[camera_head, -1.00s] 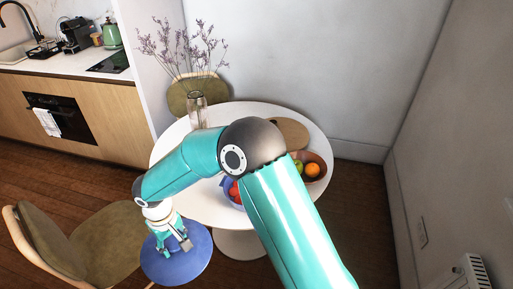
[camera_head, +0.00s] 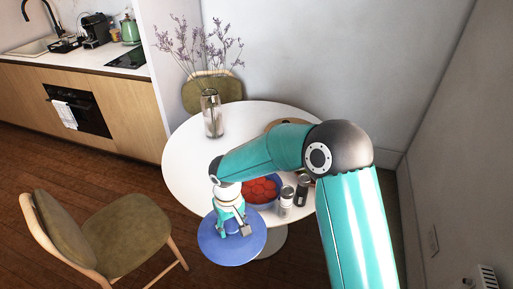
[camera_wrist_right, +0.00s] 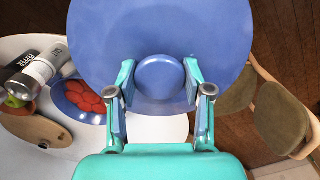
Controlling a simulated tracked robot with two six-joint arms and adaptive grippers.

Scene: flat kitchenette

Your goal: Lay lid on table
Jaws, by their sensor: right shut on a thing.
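The lid (camera_head: 225,245) is a flat blue disc with a round knob. My right gripper (camera_head: 238,225) is shut on the knob. The right wrist view shows the fingers of the right gripper (camera_wrist_right: 160,88) on both sides of the knob, with the lid (camera_wrist_right: 160,30) held roughly level. The white round table (camera_head: 190,160) stands behind; the lid overlaps its front edge in the head view and seems mostly outside it, over the floor. My right forearm hides part of the table. My left gripper is not in view.
On the table are a blue bowl of red food (camera_head: 262,190), two shakers (camera_head: 287,200) and a glass vase with dry flowers (camera_head: 211,115). A wooden board (camera_wrist_right: 35,130) lies near the bowl. A chair (camera_head: 130,225) stands front left. The table's left part is clear.

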